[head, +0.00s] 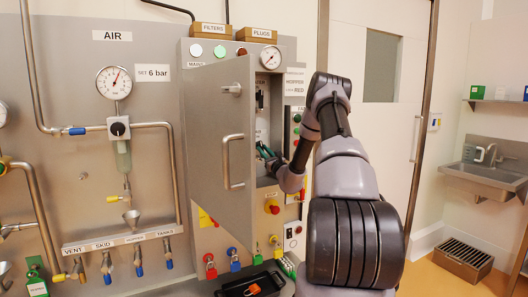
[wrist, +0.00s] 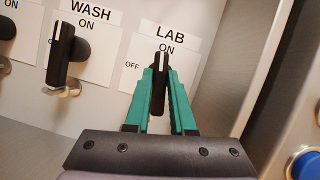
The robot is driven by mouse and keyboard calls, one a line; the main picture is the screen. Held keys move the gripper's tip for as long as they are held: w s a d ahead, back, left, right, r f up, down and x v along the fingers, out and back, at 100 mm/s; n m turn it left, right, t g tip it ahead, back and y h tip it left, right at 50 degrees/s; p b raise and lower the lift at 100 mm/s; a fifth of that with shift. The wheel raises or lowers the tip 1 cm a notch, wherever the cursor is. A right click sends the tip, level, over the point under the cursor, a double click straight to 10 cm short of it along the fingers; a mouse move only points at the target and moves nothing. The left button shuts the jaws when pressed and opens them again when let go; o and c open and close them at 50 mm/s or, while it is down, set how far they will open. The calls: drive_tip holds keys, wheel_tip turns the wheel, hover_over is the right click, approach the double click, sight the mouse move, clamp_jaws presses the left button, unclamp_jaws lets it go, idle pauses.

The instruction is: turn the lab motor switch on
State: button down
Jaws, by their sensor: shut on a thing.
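The lab motor switch (wrist: 160,62) is a black lever handle with a white line, under the LAB label in the wrist view. Its lined end points up at the ON mark, and OFF stands to its left. My gripper (wrist: 160,80) has its teal fingers closed on both sides of this handle. The fingers hide the lower part of the switch. In the head view my gripper (head: 266,152) reaches into the open cabinet, and the lab switch cannot be made out there.
The wash switch (wrist: 62,55) stands left of the lab switch. A blue button (wrist: 305,165) is at the lower right. In the head view the open cabinet door (head: 222,130) stands left of my arm. A red knob on yellow (head: 272,207) lies below my gripper.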

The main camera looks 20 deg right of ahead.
drive_tip(key=shift+a+f+m+h, duration=0.1)
drive_tip(key=shift+m+h, duration=0.9)
drive_tip(key=shift+m, duration=1)
drive_tip(key=c, duration=0.8)
unclamp_jaws()
drive_tip(key=shift+o, duration=0.2)
drive_tip(key=shift+s, duration=0.1)
drive_tip(key=v, duration=1)
drive_tip(key=shift+s+f, duration=0.25)
drive_tip(key=shift+s, duration=0.05)
